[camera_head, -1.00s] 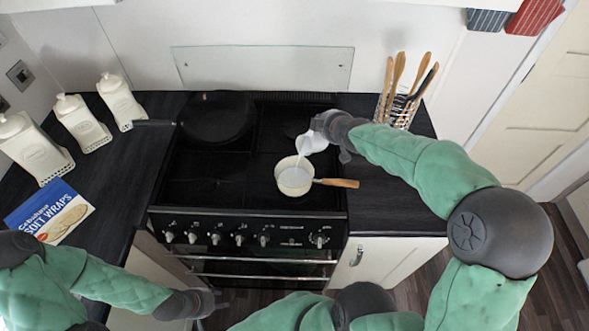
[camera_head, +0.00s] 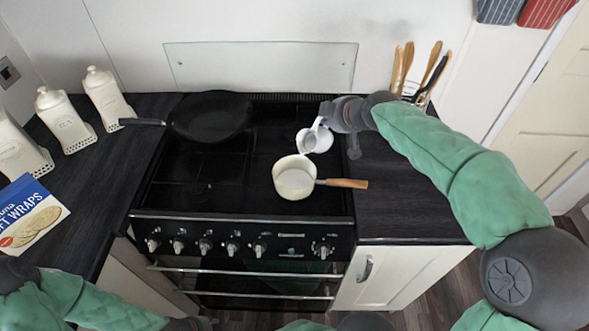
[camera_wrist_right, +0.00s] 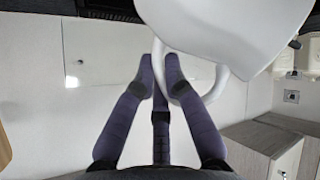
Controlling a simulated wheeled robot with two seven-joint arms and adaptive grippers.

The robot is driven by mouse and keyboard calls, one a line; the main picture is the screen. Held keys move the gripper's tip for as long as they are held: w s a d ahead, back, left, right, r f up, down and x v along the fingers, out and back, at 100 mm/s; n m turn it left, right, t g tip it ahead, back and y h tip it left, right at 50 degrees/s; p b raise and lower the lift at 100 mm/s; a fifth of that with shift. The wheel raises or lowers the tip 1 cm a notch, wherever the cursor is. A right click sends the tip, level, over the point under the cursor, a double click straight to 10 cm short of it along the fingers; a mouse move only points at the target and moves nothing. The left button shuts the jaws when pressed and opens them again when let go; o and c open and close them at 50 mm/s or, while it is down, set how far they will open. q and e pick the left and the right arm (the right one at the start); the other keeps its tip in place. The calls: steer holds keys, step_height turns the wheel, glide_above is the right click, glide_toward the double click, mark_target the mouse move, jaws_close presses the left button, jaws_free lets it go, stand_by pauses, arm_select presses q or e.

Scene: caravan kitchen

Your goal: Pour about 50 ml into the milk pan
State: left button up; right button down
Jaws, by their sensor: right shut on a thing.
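The milk pan (camera_head: 294,186) is cream with a wooden handle and stands on the hob, with whitish liquid in it. My right gripper (camera_head: 328,118) is shut on the handle of a white jug (camera_head: 316,140). The jug is held tilted, its mouth toward the camera, above and just behind the pan. No stream shows between jug and pan. In the right wrist view the fingers (camera_wrist_right: 166,84) close on the jug's handle, and the white jug (camera_wrist_right: 225,28) fills the top. My left gripper (camera_head: 190,325) is low at the bottom edge, mostly cut off.
A black frying pan (camera_head: 212,117) sits on the back left of the hob (camera_head: 225,175). White canisters (camera_head: 108,97) and a wraps packet (camera_head: 32,216) stand on the left worktop. A utensil holder (camera_head: 415,92) stands behind my right arm. The right worktop (camera_head: 400,215) is clear in front.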

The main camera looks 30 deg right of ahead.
steer(key=shift+d+f+y+b, duration=0.15)
steer(key=shift+f+y+b, duration=0.2)
steer(key=shift+b, duration=0.8)
steer(key=b, duration=0.1)
steer(key=f+y+b, duration=0.1)
steer(key=b, duration=0.1)
steer(key=shift+w+d+f+m+g, duration=0.1)
steer(key=shift+d+m+g, duration=0.1)
steer(key=shift+m+g, duration=0.1)
steer(key=shift+w+d+m+y+b, duration=0.15)
steer(key=shift+d+m+y+b, duration=0.1)
steer(key=shift+m+y+b, duration=0.1)
steer(key=shift+w+d+f+g+y, duration=0.15)
steer(key=shift+d+f+g+y, duration=0.15)
steer(key=shift+d+f+y, duration=0.15)
steer(key=shift+b, duration=0.3)
steer(key=shift+w+d+f+m+g+y+p, duration=0.3)
steer(key=shift+d+f+m+y, duration=0.5)
steer(key=shift+f, duration=0.75)
steer(key=shift+w+d+f+m+g+y+p, duration=0.4)
steer(key=shift+d+f+y, duration=0.5)
steer(key=shift+f, duration=0.6)
steer(key=shift+w+d+f+m+g+y+p, duration=0.1)
steer(key=shift+w+d+f+m+y+p, duration=0.25)
steer(key=shift+d+f+m+y, duration=0.7)
